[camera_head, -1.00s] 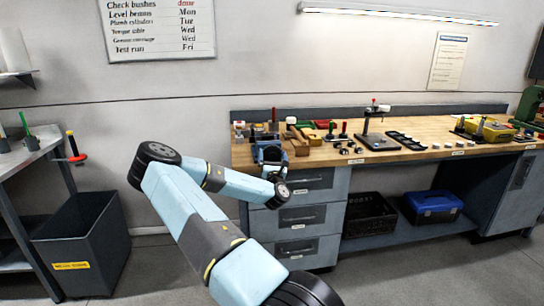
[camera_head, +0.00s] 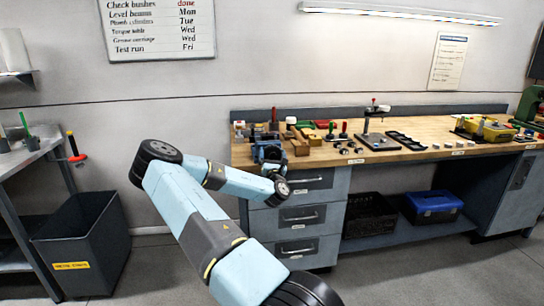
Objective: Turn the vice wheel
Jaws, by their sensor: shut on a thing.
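The blue vice (camera_head: 266,152) is fixed at the front left edge of the wooden workbench. My arm reaches across from the lower middle, and its wrist bends up towards the front of the vice. My gripper (camera_head: 271,170) is small and dark at the vice's front, just above the wrist joint. It is shut on the vice wheel, which is mostly hidden behind the gripper and wrist. The wheel's angle cannot be made out.
The workbench (camera_head: 430,152) carries several tools, a drill stand (camera_head: 378,130) and a dark tray (camera_head: 407,140). Drawers (camera_head: 300,215) lie below the vice. A dark bin (camera_head: 85,245) stands at left. Open floor lies between bin and drawers.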

